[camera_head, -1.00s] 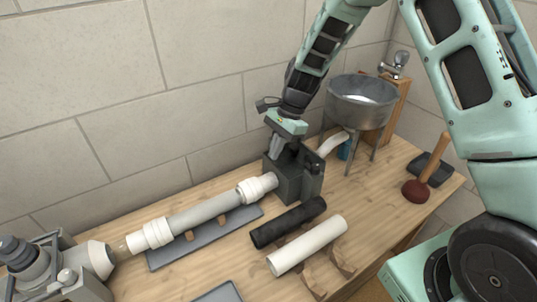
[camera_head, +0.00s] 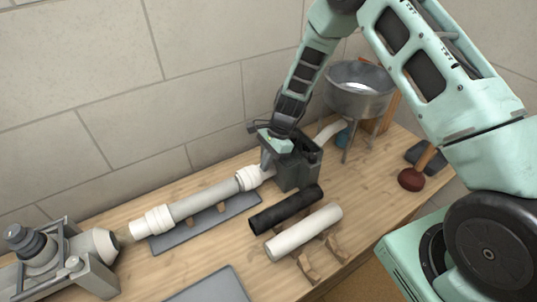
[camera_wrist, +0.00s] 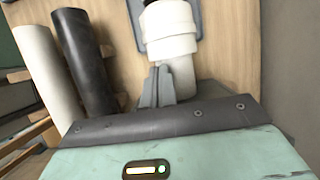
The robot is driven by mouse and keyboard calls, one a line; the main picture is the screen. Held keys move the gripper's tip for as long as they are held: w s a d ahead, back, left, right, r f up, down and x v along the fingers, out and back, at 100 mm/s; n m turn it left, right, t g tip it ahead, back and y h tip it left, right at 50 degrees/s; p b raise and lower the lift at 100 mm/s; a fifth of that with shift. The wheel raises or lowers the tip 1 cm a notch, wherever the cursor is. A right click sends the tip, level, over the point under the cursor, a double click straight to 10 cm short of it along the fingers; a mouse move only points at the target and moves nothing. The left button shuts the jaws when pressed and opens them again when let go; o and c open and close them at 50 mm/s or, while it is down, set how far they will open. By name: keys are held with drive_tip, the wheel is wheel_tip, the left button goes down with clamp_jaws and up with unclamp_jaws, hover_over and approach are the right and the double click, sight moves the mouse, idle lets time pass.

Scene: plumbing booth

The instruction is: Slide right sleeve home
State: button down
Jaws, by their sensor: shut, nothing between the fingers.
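The right sleeve (camera_head: 247,178) is a white ribbed collar at the right end of the grey pipe (camera_head: 205,200). It also shows in the wrist view (camera_wrist: 172,45), with a narrower white pipe stub (camera_wrist: 184,80) coming out of its near end. My gripper (camera_head: 266,164) is shut and empty, low beside the stub between the sleeve and the dark block (camera_head: 295,165). In the wrist view its fingertips (camera_wrist: 157,85) are left of the stub, close to the sleeve's rim; I cannot tell whether they touch it. The left sleeve (camera_head: 152,221) sits at the pipe's other end.
A black tube (camera_head: 287,209) and a white tube (camera_head: 304,232) lie on wooden cradles in front. A metal basin (camera_head: 360,90) and a plunger (camera_head: 413,176) stand to the right. A grey machine (camera_head: 65,260) is at the far left. The wall is close behind.

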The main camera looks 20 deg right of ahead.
sight(248, 177)
drive_tip(key=a, duration=0.2)
drive_tip(key=s+a, duration=0.1)
drive_tip(key=a, duration=0.2)
drive_tip(key=shift+a, duration=0.1)
drive_tip(key=shift+r, duration=0.1)
idle(0.4)
